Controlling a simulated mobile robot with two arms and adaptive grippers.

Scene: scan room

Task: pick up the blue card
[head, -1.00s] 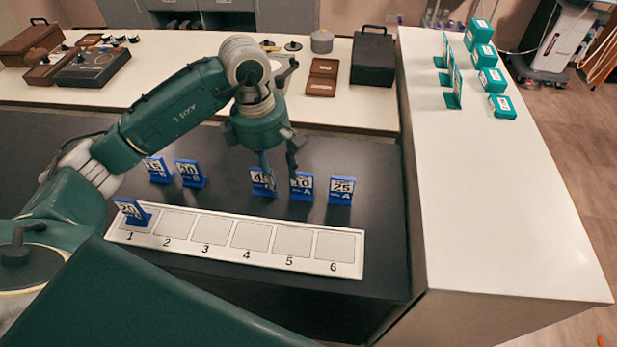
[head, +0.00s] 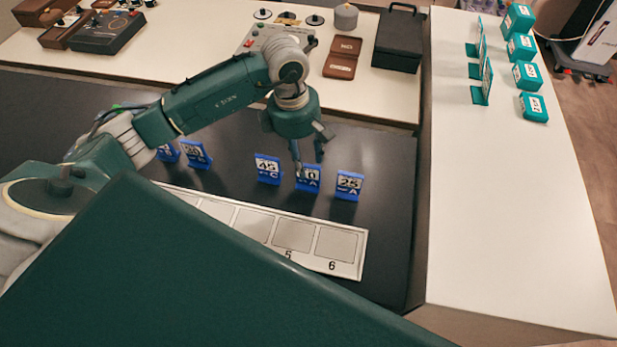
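Several blue cards stand upright on the black tabletop: one marked 10 A (head: 309,180), one marked 45 C (head: 268,170), one marked 25 A (head: 348,186), one marked 30 (head: 195,156), and one partly hidden by my arm (head: 168,153). My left gripper (head: 308,160) points down over the 10 A card with its fingers apart. One fingertip overlaps the card's upper left edge in view; I cannot tell whether it touches. My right gripper is out of view.
A white board (head: 348,265) with numbered slots lies in front of the cards, its left part hidden by my body. A white counter (head: 520,220) at right bears teal boxes (head: 525,74) and teal cards (head: 483,85). A black case (head: 399,40) stands behind.

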